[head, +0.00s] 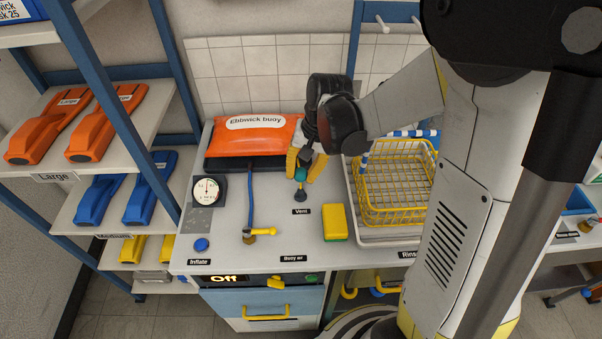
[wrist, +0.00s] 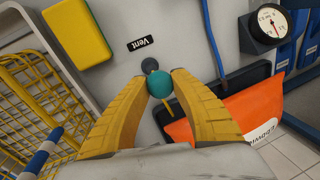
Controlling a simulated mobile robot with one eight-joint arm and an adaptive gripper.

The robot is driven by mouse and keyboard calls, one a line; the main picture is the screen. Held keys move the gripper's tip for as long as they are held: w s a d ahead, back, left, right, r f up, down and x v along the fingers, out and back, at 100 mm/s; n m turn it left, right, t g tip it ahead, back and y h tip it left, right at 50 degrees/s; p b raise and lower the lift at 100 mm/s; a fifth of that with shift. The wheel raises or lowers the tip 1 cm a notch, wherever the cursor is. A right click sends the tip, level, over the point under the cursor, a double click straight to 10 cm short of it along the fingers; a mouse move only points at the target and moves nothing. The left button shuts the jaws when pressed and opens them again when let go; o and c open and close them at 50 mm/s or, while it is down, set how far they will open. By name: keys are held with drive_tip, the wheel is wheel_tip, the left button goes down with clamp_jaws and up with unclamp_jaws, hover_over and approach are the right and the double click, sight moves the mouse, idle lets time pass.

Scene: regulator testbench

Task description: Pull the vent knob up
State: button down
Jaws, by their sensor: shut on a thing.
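The vent knob is a teal ball (wrist: 161,87) on a dark stem or base at the bench top, close to the "Vent" label (wrist: 140,43). In the head view the knob (head: 300,174) shows between my gripper's yellow fingers, above the dark base (head: 300,195). My gripper (wrist: 164,83) is shut on the knob, with a finger on each side of it. The gripper also shows in the head view (head: 302,179), reaching down from above. How far the knob is raised is hard to tell.
An orange "Ebbwick buoy" pack (head: 250,137) lies on a dark pad behind. A gauge (head: 206,191), a blue hose (head: 251,197) with a yellow-handled valve, and a yellow sponge (head: 334,222) stand near. A yellow wire basket (head: 395,190) is to the right.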

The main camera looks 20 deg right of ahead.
drive_tip(key=c, duration=1)
unclamp_jaws()
drive_tip(key=v, duration=1.2)
drive_tip(key=shift+s, duration=0.1)
drive_tip(key=s+n+t, duration=0.1)
drive_tip(key=s+t, duration=0.1)
drive_tip(key=s, duration=0.1)
drive_tip(key=s+a+r+n+t+h, duration=0.1)
drive_tip(key=s+n+t, duration=0.1)
drive_tip(key=s, duration=0.2)
drive_tip(key=s+a+r+n+t+h, duration=0.1)
drive_tip(key=s+n+t, duration=0.1)
drive_tip(key=s, duration=0.2)
drive_tip(key=shift+s+a, duration=0.15)
drive_tip(key=shift+s, duration=0.1)
